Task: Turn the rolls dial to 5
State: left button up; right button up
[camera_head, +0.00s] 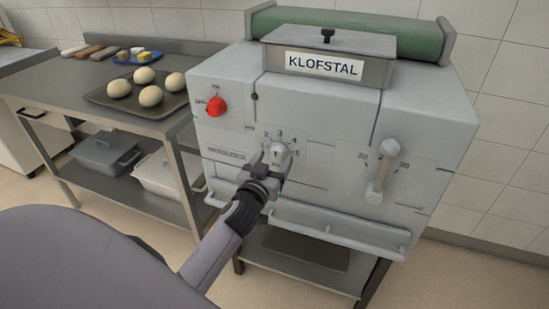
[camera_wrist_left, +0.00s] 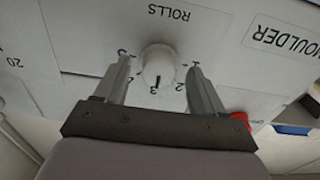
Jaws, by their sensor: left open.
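The rolls dial (camera_head: 281,151) is a pale round knob on the front of the grey moulder, with numbers around it. In the left wrist view the dial (camera_wrist_left: 157,62) appears upside down under the word ROLLS, and its dark mark points toward the 3. My left gripper (camera_head: 272,160) is at the dial. In the left wrist view the left gripper (camera_wrist_left: 159,68) is open, with one finger on each side of the knob and small gaps visible. The fingers partly cover the numbers around the dial. My right gripper is out of view.
A red switch (camera_head: 217,106) is up and left of the dial, and a grey lever (camera_head: 382,172) is to its right. A rail (camera_head: 335,230) runs along the machine front below. A steel table (camera_head: 150,124) with a tray of dough balls stands at left.

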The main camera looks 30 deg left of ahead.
pick_arm(q)
jog(key=shift+w+a, duration=0.15)
jog(key=shift+w, duration=0.55)
jog(key=c, duration=1)
jog(key=shift+c, duration=0.2)
